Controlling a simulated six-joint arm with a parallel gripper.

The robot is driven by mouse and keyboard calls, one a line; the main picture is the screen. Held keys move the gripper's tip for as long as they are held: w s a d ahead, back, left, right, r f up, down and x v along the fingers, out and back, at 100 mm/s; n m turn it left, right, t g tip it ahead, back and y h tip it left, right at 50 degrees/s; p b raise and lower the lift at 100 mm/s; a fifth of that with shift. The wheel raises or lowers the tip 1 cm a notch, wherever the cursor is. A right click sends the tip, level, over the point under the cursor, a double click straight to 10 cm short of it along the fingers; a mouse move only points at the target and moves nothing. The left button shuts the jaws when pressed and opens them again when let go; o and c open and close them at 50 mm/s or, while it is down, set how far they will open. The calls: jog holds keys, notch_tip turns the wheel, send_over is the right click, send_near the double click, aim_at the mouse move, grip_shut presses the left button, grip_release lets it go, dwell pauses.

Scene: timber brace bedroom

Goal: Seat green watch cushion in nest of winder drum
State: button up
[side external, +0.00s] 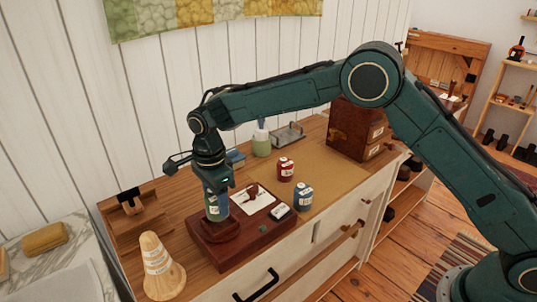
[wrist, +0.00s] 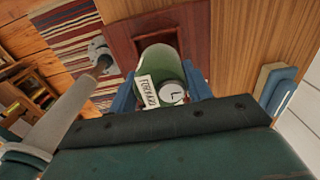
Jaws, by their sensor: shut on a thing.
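The green watch cushion (side external: 216,207) is upright between the fingers of my gripper (side external: 216,188), which is shut on it. In the wrist view the cushion (wrist: 158,57) shows a white lettered label and a small watch face, with blue fingers on both sides. Directly below it in the side view is a round dark red part that looks like the winder drum (side external: 222,231), on a dark red wooden base (side external: 257,239). The cushion's lower end meets or overlaps this part in the picture. I cannot tell whether it is inside the nest or just above it.
A white card (side external: 245,204) with a red item and a small dark-and-white object (side external: 280,212) lie right of the drum. A striped wooden cone (side external: 160,266) stands at front left. The tan mat (side external: 332,172) has free room.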

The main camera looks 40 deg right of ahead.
aim_at(217, 209)
jog(key=shift+f, duration=1.75)
jog(key=shift+f, duration=0.1)
jog(key=o, duration=1)
jog(key=shift+o, duration=0.2)
notch_tip(217, 209, up, 12)
